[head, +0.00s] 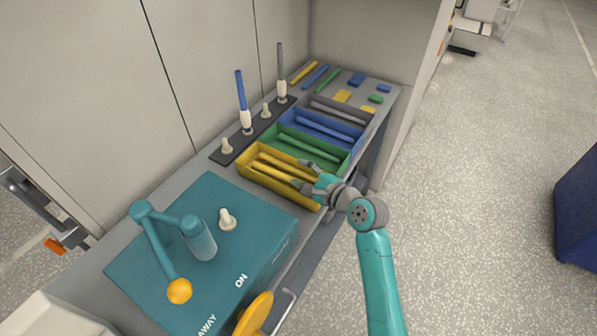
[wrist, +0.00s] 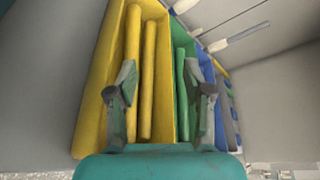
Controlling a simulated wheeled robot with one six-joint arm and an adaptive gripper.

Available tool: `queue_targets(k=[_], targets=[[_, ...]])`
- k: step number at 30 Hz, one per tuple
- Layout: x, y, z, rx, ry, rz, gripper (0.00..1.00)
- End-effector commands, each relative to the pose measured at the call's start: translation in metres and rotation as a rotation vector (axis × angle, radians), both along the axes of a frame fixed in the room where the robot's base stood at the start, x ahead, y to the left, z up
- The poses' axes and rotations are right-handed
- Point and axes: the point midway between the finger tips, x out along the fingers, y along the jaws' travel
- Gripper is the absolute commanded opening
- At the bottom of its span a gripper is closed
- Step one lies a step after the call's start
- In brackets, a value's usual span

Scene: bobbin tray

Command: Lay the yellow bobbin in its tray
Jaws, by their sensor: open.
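The yellow tray (head: 243,170) is the nearest of the row of trays on the bench. Two long yellow bobbins lie lengthwise in it, one (wrist: 133,40) by the left wall and one (wrist: 149,75) closer to the green side in the wrist view. They also show in the head view (head: 272,172), partly hidden by my gripper. I cannot tell which one the task means. My gripper (head: 303,175) is open above the right end of the yellow tray. In the wrist view its fingers (wrist: 160,78) stand apart, with nothing clearly held between them.
Green (head: 287,131), blue (head: 291,108) and grey (head: 311,98) trays with rods continue behind. A dark rack (head: 222,157) with upright blue and grey sticks stands left of them. A teal box (head: 135,260) with a lever is in front. Loose rods lie at the back.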

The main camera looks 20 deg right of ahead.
Motion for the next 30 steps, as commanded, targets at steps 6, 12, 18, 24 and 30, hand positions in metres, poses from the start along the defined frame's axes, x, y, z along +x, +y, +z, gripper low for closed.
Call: queue_targets(k=[6,12,18,24,30], targets=[[-0.041,-0.014,0.010,0.001,0.001,-0.004,0.51],[-0.073,-0.025,0.019,0.001,0.001,-0.004,0.51],[-0.091,-0.031,0.025,0.001,0.000,-0.002,0.51],[-0.102,-0.034,0.027,0.001,0.001,-0.001,0.51],[-0.115,-0.039,0.031,0.001,0.001,-0.001,0.51]])
